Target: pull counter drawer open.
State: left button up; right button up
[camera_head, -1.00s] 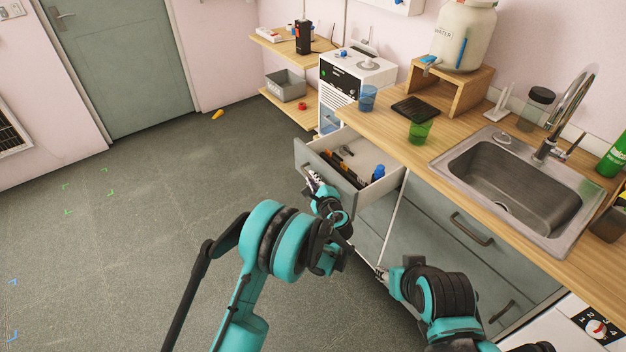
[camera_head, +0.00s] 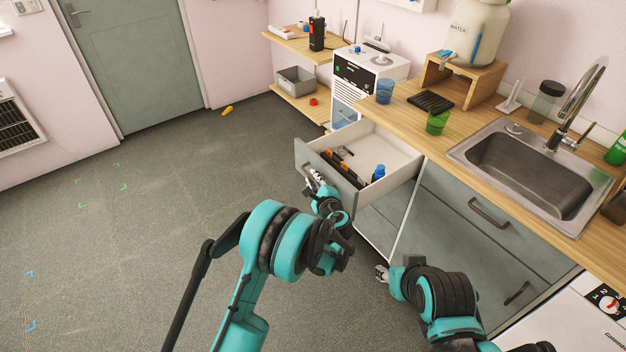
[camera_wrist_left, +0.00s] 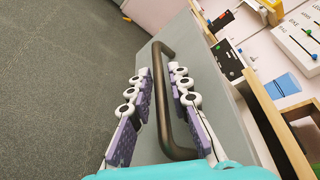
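The counter drawer (camera_head: 330,172) stands well out from the counter at its left end. Black-and-orange items and a blue-capped bottle (camera_head: 378,173) lie inside it. My left gripper (camera_head: 314,182) is at the drawer's grey front.
The wooden counter (camera_head: 405,108) holds a blue cup (camera_head: 385,91), a green cup (camera_head: 437,122) and a sink (camera_head: 530,170). Closed drawers with handles (camera_head: 488,212) lie right of the open one. The grey floor (camera_head: 130,240) at left is largely clear.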

pick_arm(q)
jog(key=v, duration=1.2)
dwell(0.3)
jog(key=s+a+r+n+g, duration=0.3)
jog(key=s+a+r+n, duration=0.15)
jog(key=a, duration=0.35)
jog(key=s+a+r+n+g, duration=0.2)
jog(key=s+a+r+n, duration=0.3)
jog(key=a, duration=0.4)
jog(key=s+a+n+g+h, duration=0.1)
jog(key=s+a+n+h, duration=0.1)
jog(key=s+n, duration=0.3)
jog(key=s+a+n+g+h, duration=0.1)
jog(key=s+n, duration=0.5)
jog(key=s, duration=0.8)
jog(key=shift+a+g+h, duration=0.4)
jog(key=shift+a+h, duration=0.3)
jog(key=shift+h, duration=0.1)
